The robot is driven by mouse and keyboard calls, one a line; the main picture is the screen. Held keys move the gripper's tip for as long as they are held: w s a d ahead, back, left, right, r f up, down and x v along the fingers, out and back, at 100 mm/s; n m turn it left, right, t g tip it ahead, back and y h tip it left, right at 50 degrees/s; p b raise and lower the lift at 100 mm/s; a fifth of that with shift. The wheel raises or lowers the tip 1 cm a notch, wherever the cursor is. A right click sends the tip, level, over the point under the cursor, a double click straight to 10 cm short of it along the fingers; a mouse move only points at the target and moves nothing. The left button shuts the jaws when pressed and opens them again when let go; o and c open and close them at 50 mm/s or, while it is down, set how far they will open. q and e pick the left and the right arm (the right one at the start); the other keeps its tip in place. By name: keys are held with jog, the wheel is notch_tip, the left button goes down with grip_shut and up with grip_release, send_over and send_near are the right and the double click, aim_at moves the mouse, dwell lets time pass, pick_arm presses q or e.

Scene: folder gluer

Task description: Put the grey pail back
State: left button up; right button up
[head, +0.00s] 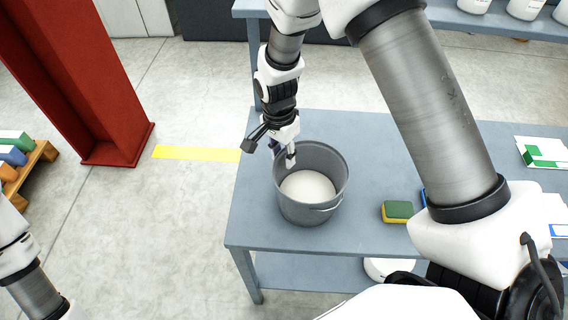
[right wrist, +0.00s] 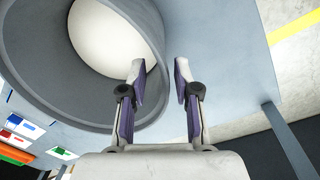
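The grey pail (head: 302,212) stands upright on the blue-grey table (head: 262,226), near its left front corner. Something white and round shows inside it. My right gripper (head: 283,153) is at the pail's back left rim. In the right wrist view, its two fingers (right wrist: 162,84) are apart, with the pail's rim (right wrist: 158,45) between them: one finger over the inside, the other outside. I cannot see the fingers pressing on the wall. My left gripper is out of the picture; only part of my left arm shows at the lower left.
A green and yellow sponge (head: 397,212) lies right of the pail. White boxes (head: 543,152) sit at the table's right. A red column (head: 90,80) stands on the left, and a shelf with white tubs (head: 524,8) at the back. A white round thing (head: 385,268) is on the lower shelf.

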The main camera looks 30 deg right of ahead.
jog(key=r, duration=0.4)
jog(key=r+b, duration=0.1)
jog(key=r, duration=0.2)
jog(key=shift+w+a+r, duration=0.15)
jog(key=shift+a+r, duration=0.05)
jog(key=shift+r, duration=0.55)
